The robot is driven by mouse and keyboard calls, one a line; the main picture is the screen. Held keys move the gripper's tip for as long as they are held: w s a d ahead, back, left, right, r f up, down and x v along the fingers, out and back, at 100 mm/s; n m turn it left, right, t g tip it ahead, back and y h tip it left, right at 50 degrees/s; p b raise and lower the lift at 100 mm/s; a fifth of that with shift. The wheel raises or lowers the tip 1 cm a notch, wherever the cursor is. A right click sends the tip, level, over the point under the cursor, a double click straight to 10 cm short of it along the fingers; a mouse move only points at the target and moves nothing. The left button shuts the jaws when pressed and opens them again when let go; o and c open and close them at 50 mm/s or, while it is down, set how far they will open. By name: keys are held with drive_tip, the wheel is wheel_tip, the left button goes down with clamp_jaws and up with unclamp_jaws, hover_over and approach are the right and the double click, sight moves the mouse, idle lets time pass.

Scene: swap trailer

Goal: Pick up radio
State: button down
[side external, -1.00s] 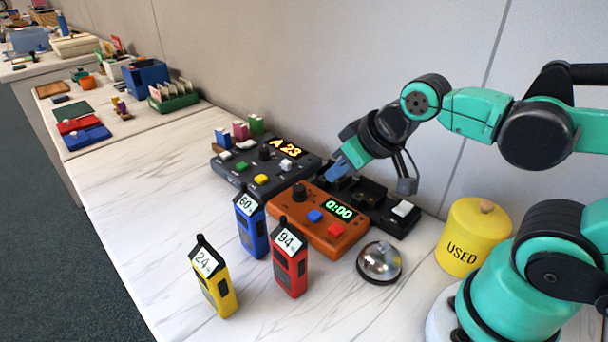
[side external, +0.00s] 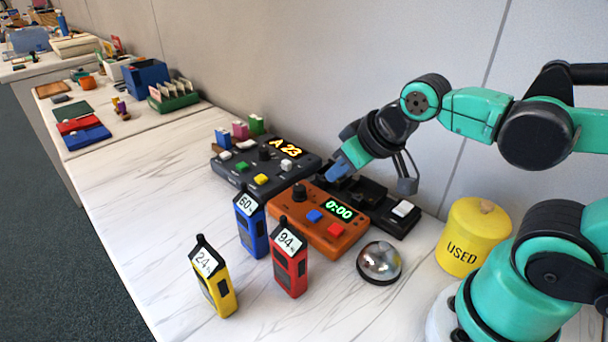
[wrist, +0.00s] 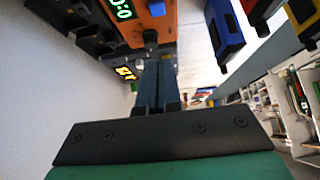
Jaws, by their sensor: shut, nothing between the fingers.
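Three radios stand upright on the white marbled counter: a yellow one (side external: 215,283) marked 24, a blue one (side external: 251,228) marked 60 and a red one (side external: 290,262) marked 94. In the wrist view the blue radio (wrist: 224,30) shows at the upper right, with parts of the others beyond it. My gripper (side external: 338,168) is shut and empty. It is above and behind the orange timer box, near the dark tray, apart from all the radios. Its closed fingers (wrist: 158,80) also show in the wrist view.
The orange timer box (side external: 317,238) reads 0:00. A dark control box (side external: 240,176) reads A 23. A black charger-like tray (side external: 385,222) is by the wall. A silver bell (side external: 379,263) and yellow USED canister (side external: 474,237) stand at right. The counter's left part (side external: 130,200) is clear.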

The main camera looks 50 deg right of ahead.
unclamp_jaws()
drive_tip(key=n+g+y, duration=0.4)
drive_tip(key=n+g, duration=0.3)
drive_tip(key=n, duration=1)
approach(210, 250)
drive_tip(key=x, duration=0.6)
drive_tip(key=shift+d+f, duration=0.15)
drive_tip(key=shift+f, duration=0.3)
drive_tip(key=shift+a+f+n+y, duration=0.3)
drive_tip(key=shift+a+f+n, duration=0.1)
drive_tip(key=shift+a+n, duration=0.1)
drive_tip(key=shift+x, duration=2.4)
